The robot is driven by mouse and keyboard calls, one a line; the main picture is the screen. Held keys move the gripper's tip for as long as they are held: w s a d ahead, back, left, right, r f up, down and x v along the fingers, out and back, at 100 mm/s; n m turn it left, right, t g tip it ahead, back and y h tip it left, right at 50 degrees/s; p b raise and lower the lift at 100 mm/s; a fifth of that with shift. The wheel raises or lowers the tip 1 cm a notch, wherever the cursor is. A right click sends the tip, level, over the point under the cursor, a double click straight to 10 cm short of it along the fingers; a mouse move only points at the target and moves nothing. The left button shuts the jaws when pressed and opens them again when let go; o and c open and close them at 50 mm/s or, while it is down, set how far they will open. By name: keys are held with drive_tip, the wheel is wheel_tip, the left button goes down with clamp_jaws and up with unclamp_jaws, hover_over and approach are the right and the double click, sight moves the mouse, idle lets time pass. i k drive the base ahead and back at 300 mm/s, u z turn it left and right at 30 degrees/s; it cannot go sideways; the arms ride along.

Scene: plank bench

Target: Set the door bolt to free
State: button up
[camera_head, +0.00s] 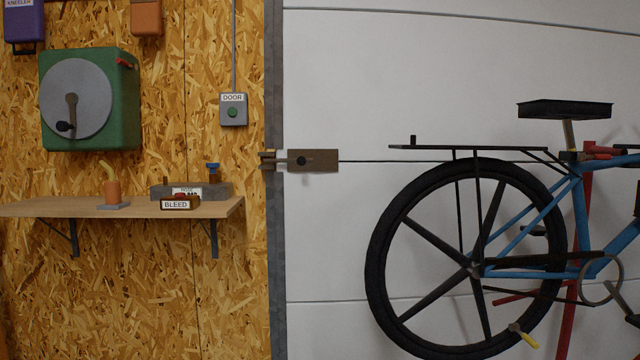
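The door bolt (325,160) is a brown plate with a dark round knob (301,161), mounted on the white door (330,80) near its left edge. A thin rod reaches left from the plate to a small brown catch (267,160) at the grey door frame (276,240). The rod's tip appears to meet the catch; how deep it sits I cannot tell. No marking for the bolt's positions is readable. My gripper is not in view.
A blue bicycle (527,220) stands in front of the door at right, its black wheel below the bolt. A wooden shelf (60,207) at left holds several small items. A green crank box (127,100) and a DOOR button box (233,109) are on the wall.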

sight(301, 161)
drive_tip(key=z, duration=0.2)
drive_tip(key=i, duration=1.45)
drive_tip(key=z, duration=0.2)
